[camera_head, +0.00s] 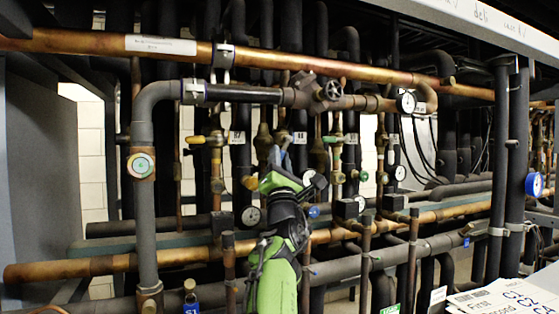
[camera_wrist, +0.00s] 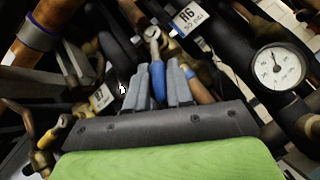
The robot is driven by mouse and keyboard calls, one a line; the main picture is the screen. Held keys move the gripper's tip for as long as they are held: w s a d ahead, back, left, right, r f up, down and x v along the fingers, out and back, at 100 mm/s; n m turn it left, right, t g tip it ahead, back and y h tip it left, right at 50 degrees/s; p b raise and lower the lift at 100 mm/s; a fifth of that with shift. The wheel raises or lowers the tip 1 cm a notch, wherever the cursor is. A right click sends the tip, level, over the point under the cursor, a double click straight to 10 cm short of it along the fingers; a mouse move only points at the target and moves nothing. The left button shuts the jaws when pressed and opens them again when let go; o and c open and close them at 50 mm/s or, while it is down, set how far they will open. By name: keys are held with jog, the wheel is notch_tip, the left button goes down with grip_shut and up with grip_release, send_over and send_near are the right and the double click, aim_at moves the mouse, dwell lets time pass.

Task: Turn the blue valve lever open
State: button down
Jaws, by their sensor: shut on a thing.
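The blue valve lever (camera_wrist: 158,76) shows in the wrist view, between the two grey fingers of my gripper (camera_wrist: 160,88). The fingers are shut on its blue handle, one on each side. The lever's metal end (camera_wrist: 154,42) reaches up beyond the fingertips toward a brass fitting. In the head view my gripper (camera_head: 281,158) is in among the pipes at the middle of the rack. There the green and black arm hides most of the lever and its valve body.
A pressure gauge (camera_wrist: 277,66) sits right of my gripper in the wrist view, and a yellow-handled valve (camera_wrist: 60,130) sits left. In the head view a long copper pipe (camera_head: 75,268) crosses below. Dark vertical pipes crowd both sides, leaving little free room.

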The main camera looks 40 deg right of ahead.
jog(key=c, duration=1.1)
grip_release()
jog(key=shift+a, duration=0.15)
